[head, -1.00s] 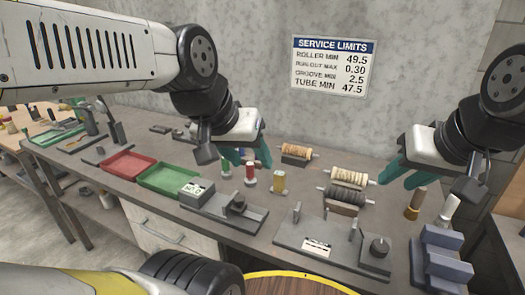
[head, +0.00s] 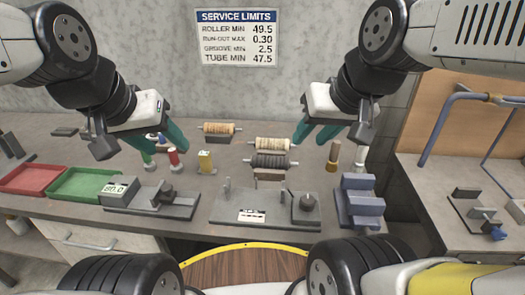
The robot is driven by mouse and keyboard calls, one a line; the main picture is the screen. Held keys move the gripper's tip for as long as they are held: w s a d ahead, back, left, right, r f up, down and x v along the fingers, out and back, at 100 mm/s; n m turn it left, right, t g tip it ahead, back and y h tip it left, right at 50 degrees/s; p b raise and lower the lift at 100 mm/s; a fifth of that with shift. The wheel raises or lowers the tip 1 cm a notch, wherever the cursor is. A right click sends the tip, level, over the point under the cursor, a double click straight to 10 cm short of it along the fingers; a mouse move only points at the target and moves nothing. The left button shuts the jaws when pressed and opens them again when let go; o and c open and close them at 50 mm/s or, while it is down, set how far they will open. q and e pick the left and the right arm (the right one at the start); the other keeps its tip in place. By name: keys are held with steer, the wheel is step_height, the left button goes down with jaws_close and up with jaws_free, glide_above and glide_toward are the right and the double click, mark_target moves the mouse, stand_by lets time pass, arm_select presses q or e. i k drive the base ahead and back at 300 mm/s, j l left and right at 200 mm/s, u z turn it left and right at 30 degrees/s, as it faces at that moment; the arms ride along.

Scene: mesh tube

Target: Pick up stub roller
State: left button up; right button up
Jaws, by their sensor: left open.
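Three rollers with shaft ends lie at the back middle of the bench. One is tan (head: 219,129), one is cream and ribbed (head: 268,143), and one is dark (head: 270,161). I cannot tell which one is the stub roller. My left gripper (head: 163,138) is open and empty, with teal fingers pointing down, left of the tan roller and over small upright pieces. My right gripper (head: 315,134) is open and empty, above the bench to the right of the cream roller.
Upright pieces in green (head: 144,152), red (head: 174,158), yellow (head: 205,161) and brown (head: 333,155) stand near the rollers. Red (head: 30,179) and green (head: 75,184) trays lie left. A gauge (head: 160,198), grey fixture (head: 265,209) and blue-grey blocks (head: 358,197) line the front.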

mark_target(257, 162)
steer(key=j+z, duration=0.25)
steer(key=j, duration=1)
steer(key=i, duration=0.05)
